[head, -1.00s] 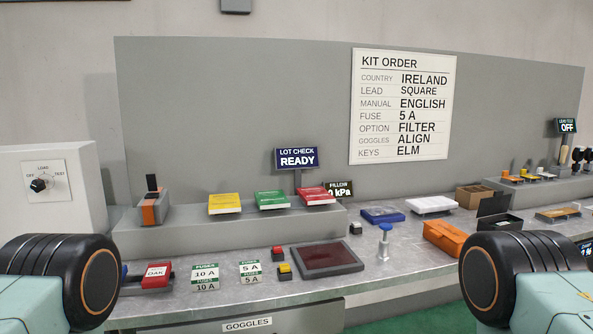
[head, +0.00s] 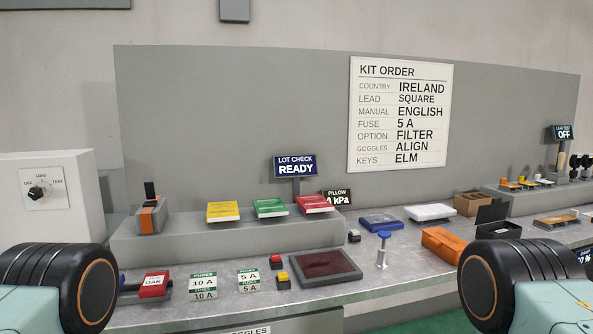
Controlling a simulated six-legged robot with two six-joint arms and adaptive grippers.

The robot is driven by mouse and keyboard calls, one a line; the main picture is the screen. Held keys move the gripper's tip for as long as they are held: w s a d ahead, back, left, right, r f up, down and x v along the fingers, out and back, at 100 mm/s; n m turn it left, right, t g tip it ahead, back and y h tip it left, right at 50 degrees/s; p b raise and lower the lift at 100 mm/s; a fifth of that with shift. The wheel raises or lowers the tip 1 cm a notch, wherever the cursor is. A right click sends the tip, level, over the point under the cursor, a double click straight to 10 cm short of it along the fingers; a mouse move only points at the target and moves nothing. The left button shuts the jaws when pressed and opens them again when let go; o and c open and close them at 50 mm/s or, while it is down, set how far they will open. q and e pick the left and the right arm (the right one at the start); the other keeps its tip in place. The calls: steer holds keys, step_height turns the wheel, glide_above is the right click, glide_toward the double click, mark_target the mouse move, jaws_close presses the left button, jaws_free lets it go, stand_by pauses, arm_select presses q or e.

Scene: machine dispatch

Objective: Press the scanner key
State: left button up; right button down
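A dark red glass plate in a grey frame (head: 325,265), which looks like a scanner, lies on the bench near the middle of the head view. Just left of it are two small keys on dark bases, a red one (head: 276,260) behind and a yellow one (head: 283,278) in front. No label tells me which is the scanner key. A sign (head: 296,167) above reads LOT CHECK READY. Neither of my grippers shows; only rounded black parts of my arms stand at the lower left and right corners.
Yellow (head: 223,211), green (head: 270,208) and red (head: 314,204) booklets lie on the raised grey shelf. Fuse cards (head: 204,287) lie left of the keys. A blue-topped post (head: 383,250) and an orange case (head: 441,243) stand to the right. The bench around the keys is mostly clear.

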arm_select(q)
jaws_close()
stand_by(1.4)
